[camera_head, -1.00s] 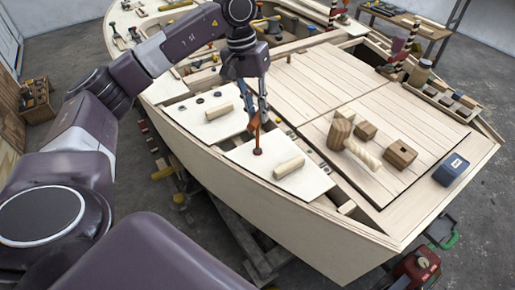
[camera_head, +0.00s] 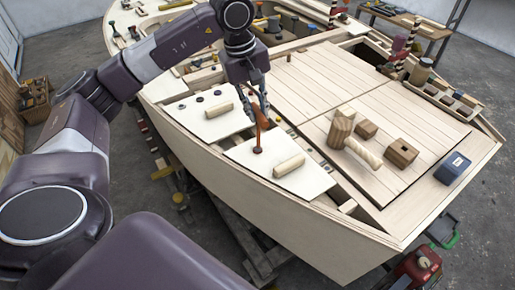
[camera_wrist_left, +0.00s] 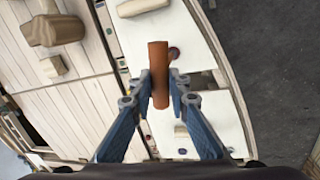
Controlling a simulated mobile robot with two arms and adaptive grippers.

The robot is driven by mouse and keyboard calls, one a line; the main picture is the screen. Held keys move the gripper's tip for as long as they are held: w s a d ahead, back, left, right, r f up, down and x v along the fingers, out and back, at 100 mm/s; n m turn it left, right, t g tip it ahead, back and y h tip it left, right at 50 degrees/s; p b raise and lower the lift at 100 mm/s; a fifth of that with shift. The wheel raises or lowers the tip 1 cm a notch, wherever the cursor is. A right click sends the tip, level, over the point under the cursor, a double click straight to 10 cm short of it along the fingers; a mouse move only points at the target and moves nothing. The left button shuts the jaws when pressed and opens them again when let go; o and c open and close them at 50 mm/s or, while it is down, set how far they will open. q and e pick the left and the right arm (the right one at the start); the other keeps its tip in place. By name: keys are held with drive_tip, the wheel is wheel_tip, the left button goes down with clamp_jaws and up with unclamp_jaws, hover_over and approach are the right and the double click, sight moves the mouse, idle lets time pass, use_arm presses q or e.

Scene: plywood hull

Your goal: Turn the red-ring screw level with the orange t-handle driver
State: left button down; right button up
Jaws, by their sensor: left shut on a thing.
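My left gripper (camera_head: 258,106) is shut on the orange t-handle driver (camera_head: 260,123) above the near white panel (camera_head: 236,155). In the left wrist view, the driver's orange handle (camera_wrist_left: 158,75) stands between the two blue fingers (camera_wrist_left: 160,91). The driver's shaft points down to a dark reddish screw (camera_head: 257,150) on this panel; I cannot tell whether the tip touches it. In the left wrist view, a dark red screw (camera_wrist_left: 174,53) shows just right of the handle, partly hidden by it. Its slot direction is too small to see. My right gripper is not in view.
A pale wooden cylinder (camera_head: 289,166) lies on the same panel, close to the driver. Another cylinder (camera_head: 219,110) lies on the panel behind. A wooden mallet (camera_head: 340,130), wooden blocks (camera_head: 401,153) and a blue box (camera_head: 452,168) rest on the deck to the right.

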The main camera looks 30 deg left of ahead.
use_arm(q)
drive_tip(key=n+y, duration=0.1)
drive_tip(key=n, duration=0.5)
drive_tip(key=shift+s+d+n+p, duration=0.1)
drive_tip(key=shift+n+p, duration=0.2)
drive_tip(key=n+y, duration=0.1)
drive_tip(key=n, duration=0.3)
drive_tip(key=shift+p, duration=0.3)
drive_tip(key=n, duration=0.3)
drive_tip(key=shift+s, duration=0.1)
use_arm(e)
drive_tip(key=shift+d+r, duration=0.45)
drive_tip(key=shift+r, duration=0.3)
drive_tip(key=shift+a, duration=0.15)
use_arm(q)
drive_tip(key=shift+f, duration=0.25)
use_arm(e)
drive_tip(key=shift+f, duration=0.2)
